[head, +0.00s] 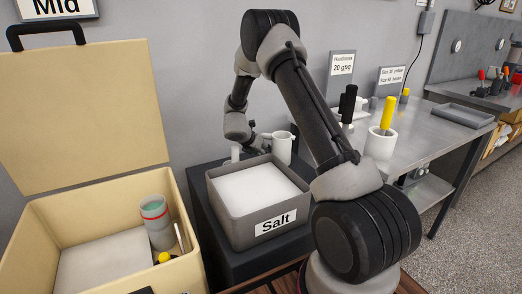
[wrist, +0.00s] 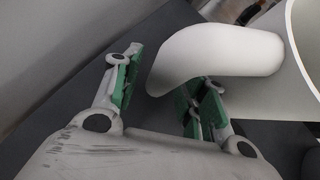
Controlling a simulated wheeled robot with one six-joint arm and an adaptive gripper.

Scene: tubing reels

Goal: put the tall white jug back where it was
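The white jug (head: 282,148) is upright behind the salt bin, at the back of the dark stand (head: 203,190); the bin hides its foot. In the wrist view the jug's body (wrist: 302,35) fills the right edge, and its broad curved white handle (wrist: 215,52) reaches left toward my fingers. My gripper (wrist: 163,95) is open, its two green-padded fingers apart on either side of the handle's lower end. I see no clear contact between pads and handle. In the head view my gripper (head: 256,143) is small, beside the jug, and partly hidden.
The grey bin of salt (head: 250,222) stands just in front of the jug. An open cream case (head: 45,215) is at left. At right, a metal bench (head: 440,135) carries a white holder (head: 380,146) with a yellow-handled tool. The wall is close behind.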

